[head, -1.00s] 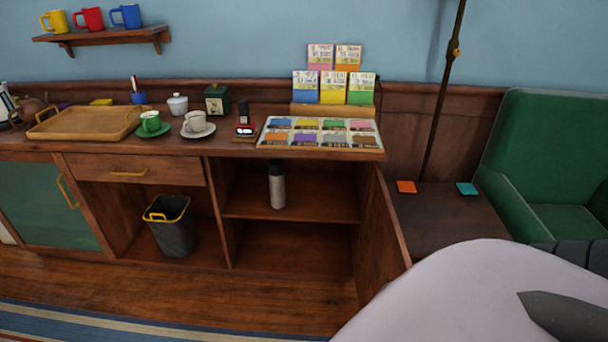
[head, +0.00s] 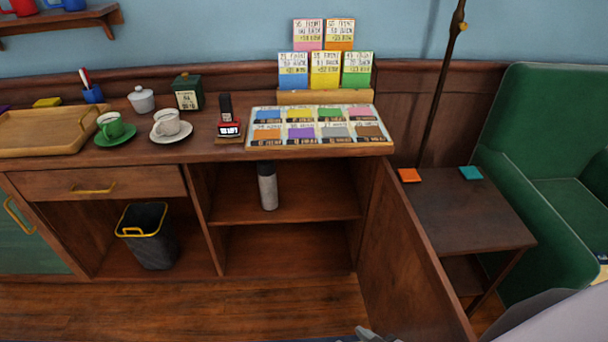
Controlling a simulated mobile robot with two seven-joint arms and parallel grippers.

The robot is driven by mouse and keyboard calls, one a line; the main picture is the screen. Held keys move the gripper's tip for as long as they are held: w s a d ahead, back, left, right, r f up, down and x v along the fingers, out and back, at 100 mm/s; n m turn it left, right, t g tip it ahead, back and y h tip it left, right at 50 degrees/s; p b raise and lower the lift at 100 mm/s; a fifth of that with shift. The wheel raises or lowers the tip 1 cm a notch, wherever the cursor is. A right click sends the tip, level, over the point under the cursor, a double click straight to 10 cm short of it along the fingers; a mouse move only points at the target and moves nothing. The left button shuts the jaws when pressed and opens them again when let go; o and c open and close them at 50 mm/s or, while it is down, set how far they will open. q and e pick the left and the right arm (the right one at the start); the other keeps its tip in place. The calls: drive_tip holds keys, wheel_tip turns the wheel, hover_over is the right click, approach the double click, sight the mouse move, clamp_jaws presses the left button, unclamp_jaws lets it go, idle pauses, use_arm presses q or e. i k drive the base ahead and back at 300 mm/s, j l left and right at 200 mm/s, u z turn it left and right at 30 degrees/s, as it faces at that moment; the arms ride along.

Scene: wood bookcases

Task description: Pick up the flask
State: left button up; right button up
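The flask (head: 268,188) is a grey cylinder with a black top. It stands upright on the upper shelf (head: 315,207) inside the open cabinet, below the counter's card display. No gripper touches it. A small grey piece (head: 372,335), which seems to be part of my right gripper, just shows at the bottom edge, well below and to the right of the flask. Its fingers are cut off, so I cannot tell if it is open. My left gripper is out of view.
The cabinet door (head: 405,255) stands open to the right of the shelf. A side table (head: 465,215) and green armchair (head: 530,180) are beyond it. A bin (head: 150,245) stands in the left bay. The wooden floor (head: 230,310) in front is clear.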

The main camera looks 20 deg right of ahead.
sight(266, 169)
drive_tip(key=i+z, duration=0.2)
drive_tip(key=z, duration=0.15)
drive_tip(key=i+j+z, duration=0.15)
drive_tip(key=z, duration=0.2)
drive_tip(key=i+j+z, duration=0.1)
drive_tip(key=z, duration=0.2)
drive_tip(key=i+j+z, duration=0.6)
drive_tip(key=k+l, duration=0.05)
drive_tip(key=l, duration=0.05)
